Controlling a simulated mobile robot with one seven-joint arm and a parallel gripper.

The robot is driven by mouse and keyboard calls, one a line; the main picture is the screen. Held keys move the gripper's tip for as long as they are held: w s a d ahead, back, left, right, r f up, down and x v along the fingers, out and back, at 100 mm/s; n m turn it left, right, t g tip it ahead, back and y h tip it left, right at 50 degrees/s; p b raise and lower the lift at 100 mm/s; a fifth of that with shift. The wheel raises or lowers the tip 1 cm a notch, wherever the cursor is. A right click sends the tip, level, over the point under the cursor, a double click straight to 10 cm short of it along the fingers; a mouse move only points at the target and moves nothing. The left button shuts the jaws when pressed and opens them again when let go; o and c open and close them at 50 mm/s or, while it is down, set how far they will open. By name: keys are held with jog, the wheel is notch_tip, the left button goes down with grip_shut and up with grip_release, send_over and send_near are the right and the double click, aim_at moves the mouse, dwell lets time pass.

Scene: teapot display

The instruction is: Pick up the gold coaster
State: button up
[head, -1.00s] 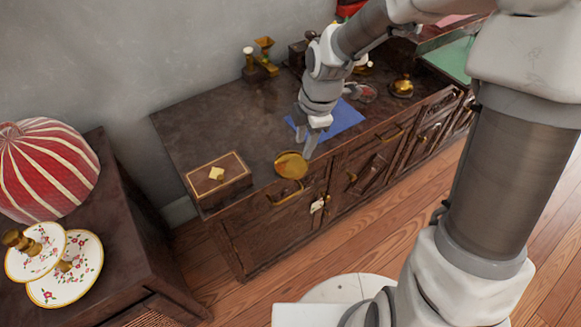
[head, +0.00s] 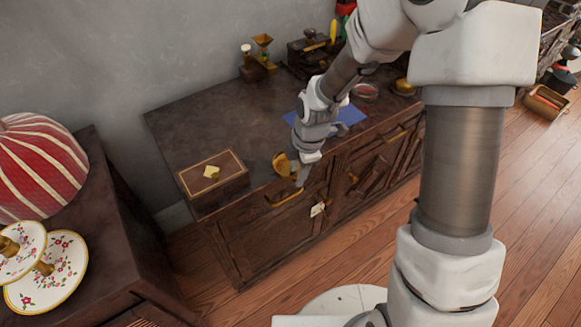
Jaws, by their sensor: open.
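The gold coaster (head: 281,164) is at the front edge of the dark wooden cabinet, just right of the wooden box. My gripper (head: 298,171) is at the coaster's right side, pointing down, and covers part of it. The gripper is open. I cannot tell whether a finger touches the coaster or whether the coaster lies flat.
A wooden box with a gold diamond (head: 212,173) stands left of the coaster. A blue cloth (head: 350,116) lies behind my wrist. The cabinet top (head: 205,115) is bare at the left. A side table (head: 125,225) holds a red striped dome (head: 40,165) and floral plates (head: 58,275).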

grip_shut()
dwell(1.4)
